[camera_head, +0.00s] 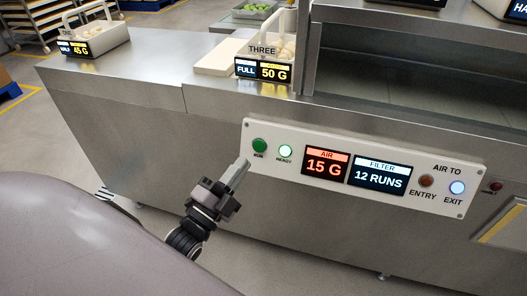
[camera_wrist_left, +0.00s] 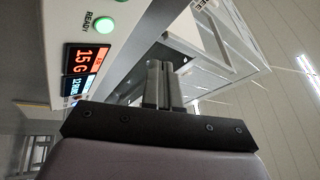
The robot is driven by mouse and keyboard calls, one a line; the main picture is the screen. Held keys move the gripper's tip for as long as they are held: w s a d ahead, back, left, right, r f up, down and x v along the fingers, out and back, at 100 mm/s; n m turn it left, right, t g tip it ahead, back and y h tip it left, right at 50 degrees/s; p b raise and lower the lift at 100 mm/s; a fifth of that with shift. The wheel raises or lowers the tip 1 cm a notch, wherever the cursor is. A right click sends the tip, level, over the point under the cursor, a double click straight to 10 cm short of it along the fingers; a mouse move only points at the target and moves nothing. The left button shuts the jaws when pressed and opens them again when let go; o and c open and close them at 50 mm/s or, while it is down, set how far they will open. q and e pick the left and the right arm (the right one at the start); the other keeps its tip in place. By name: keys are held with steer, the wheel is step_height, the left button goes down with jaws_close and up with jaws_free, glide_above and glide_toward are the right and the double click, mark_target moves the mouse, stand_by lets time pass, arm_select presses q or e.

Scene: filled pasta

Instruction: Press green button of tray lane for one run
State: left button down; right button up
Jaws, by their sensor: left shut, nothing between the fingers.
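The green RUN button (camera_head: 259,145) sits at the left end of a white control panel (camera_head: 232,150) on the front of the steel counter. The lit READY lamp (camera_head: 285,151) is just right of it. My left gripper (camera_head: 241,163) is shut and empty, its fingertips just below and left of the green button; I cannot tell whether they touch the panel. In the left wrist view the shut fingers (camera_wrist_left: 162,68) are beside the panel, with the READY lamp (camera_wrist_left: 104,25) at upper left and a green button (camera_wrist_left: 122,1) cut off at the top edge. My right gripper is not in view.
Trays THREE (camera_head: 264,50) and another (camera_head: 100,38) stand on the counter.

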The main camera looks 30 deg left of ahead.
mark_target(259, 146)
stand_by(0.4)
arm_select(q)
steer(key=shift+w+a+f+b, duration=0.3)
steer(key=shift+w+f+b, duration=0.25)
steer(key=shift+w+b, duration=0.65)
steer(key=shift+w+a+f+b, duration=0.35)
steer(key=shift+w+f+b, duration=0.35)
steer(key=shift+w, duration=0.75)
steer(key=shift+w+a+f+b, duration=0.3)
steer(key=shift+w+f+b, duration=0.1)
steer(key=shift+w+b, duration=0.85)
steer(key=shift+w, duration=0.1)
steer(key=shift+w, duration=0.1)
steer(key=shift+w+a+f, duration=0.1)
steer(key=shift+w+f, duration=0.05)
steer(key=shift+w, duration=0.1)
